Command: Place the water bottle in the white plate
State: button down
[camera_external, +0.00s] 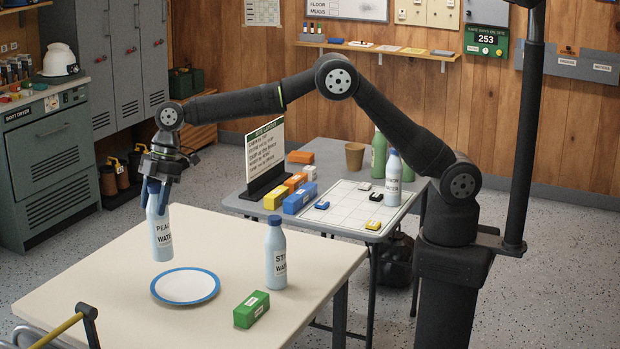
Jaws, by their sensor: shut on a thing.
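My gripper (158,190) points down and is shut on a pale blue water bottle (162,238) with a dark blue cap. The bottle is upright, and its label is partly readable, ending in "WATER". The white plate (187,286) with a blue rim lies on the cream table. The held bottle's bottom shows just above the plate's far left edge in the picture. I cannot tell its exact height over the table. A similar bottle (277,262) labelled as water stands on the table right of the plate. Another water bottle (393,183) stands on the grey table behind.
A green box (251,310) lies right of the plate near the table's front edge. The grey table (345,222) holds a sign (265,148), coloured boxes, a brown cup (354,156) and a green bottle (378,155). The cream table (105,270) is clear left of the plate.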

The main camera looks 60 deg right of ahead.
jog(key=s+d+r+m+t+h, duration=0.1)
jog(key=s+d+m, duration=0.15)
jog(key=d, duration=0.55)
jog(key=s+d+m+t, duration=0.15)
jog(key=d+m, duration=0.25)
jog(key=d, duration=0.4)
jog(key=s+a+f, duration=0.1)
jog(key=a+f, duration=0.9)
jog(key=a, duration=0.1)
jog(key=shift+s+a+f, duration=0.15)
jog(key=shift+a+f, duration=0.1)
jog(key=shift+f, duration=0.2)
jog(key=shift+f, duration=0.5)
jog(key=c, duration=0.6)
grip_release()
jog(key=shift+c, duration=0.2)
